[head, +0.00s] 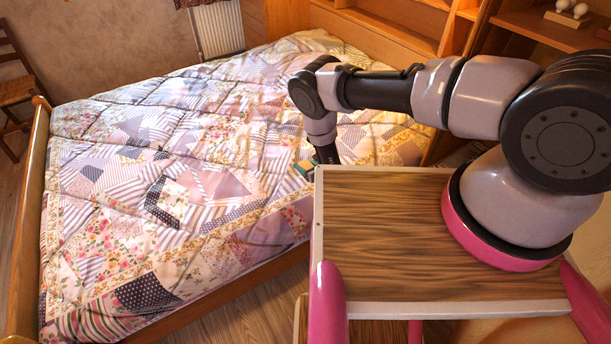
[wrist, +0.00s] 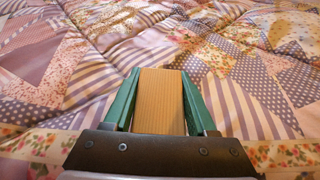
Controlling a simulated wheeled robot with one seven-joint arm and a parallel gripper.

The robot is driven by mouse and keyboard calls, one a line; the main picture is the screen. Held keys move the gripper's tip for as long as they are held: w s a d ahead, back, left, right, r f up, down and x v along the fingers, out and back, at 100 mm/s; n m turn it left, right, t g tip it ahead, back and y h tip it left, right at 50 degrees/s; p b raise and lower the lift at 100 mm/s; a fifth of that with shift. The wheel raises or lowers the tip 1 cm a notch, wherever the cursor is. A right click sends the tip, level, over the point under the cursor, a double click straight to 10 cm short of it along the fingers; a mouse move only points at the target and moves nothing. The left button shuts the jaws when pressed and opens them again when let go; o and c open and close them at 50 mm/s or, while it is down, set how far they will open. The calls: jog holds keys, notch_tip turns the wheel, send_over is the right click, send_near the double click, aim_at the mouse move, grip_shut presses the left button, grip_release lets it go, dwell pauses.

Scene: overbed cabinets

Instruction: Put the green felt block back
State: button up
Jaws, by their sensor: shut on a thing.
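My gripper (wrist: 161,74) is shut on a block (wrist: 160,103) with a tan, wood-like top face. Green strips run along both sides of the block in the wrist view. I cannot tell whether this green is the block's felt or my fingers. In the head view my gripper (head: 304,168) is at the bed's near right edge, just beyond the corner of a wood-grain top. Only a small teal and tan bit shows there; the rest is hidden by my arm. Whether the block touches the quilt is unclear.
The bed with a patchwork quilt (head: 190,170) fills the left and middle. A wooden bed board (head: 35,200) edges its left side. Open wooden shelves (head: 545,28) with small pale round objects stand at the upper right. A chair (head: 14,90) and a radiator (head: 217,30) are at the back.

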jog(key=shift+f, duration=2.5)
jog(key=shift+f, duration=0.1)
jog(key=o, duration=1.2)
